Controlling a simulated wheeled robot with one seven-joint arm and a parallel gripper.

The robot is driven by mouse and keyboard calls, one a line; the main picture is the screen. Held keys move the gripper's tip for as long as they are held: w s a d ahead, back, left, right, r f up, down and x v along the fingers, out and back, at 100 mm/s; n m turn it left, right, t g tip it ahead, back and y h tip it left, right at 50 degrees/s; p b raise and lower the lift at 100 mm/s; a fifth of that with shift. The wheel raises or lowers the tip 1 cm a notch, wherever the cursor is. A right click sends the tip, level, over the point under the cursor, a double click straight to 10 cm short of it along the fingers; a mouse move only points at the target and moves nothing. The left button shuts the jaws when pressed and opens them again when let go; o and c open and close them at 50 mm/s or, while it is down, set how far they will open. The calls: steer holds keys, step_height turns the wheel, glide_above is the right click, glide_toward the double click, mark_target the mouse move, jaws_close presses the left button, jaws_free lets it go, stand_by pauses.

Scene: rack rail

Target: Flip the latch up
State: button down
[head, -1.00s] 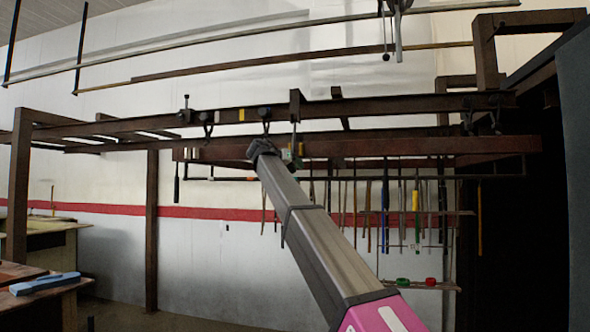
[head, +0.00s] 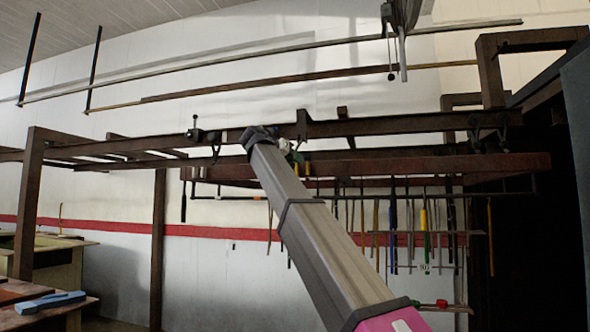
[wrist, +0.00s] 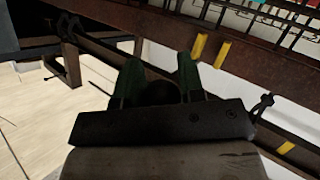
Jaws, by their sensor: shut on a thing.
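In the wrist view my gripper (wrist: 159,64) has its two dark green fingers on either side of a dark rounded piece (wrist: 160,92), which seems to be the latch's knob. The fingers are shut on it. Its shape is hard to make out in the shadow, and I cannot tell whether the latch is up or down. In the head view my gripper (head: 262,134) is at the brown upper rail (head: 390,125).
Dark clamp-like fittings sit on the rail at left (head: 207,135) and right (head: 490,130). Below, a red-brown beam (head: 430,166) runs above a row of hanging tools (head: 425,235). Yellow tabs (wrist: 198,47) are near the fingers. Long bars (head: 300,90) hang above. Free room lies left of my arm.

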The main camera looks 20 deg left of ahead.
steer(key=shift+s+r, duration=0.25)
steer(key=shift+s, duration=0.05)
steer(key=c, duration=0.8)
jaws_free()
steer(key=shift+o, duration=0.2)
steer(key=v, duration=1)
steer(key=shift+s+r, duration=0.15)
steer(key=shift+s, duration=0.2)
steer(key=shift+a, duration=0.15)
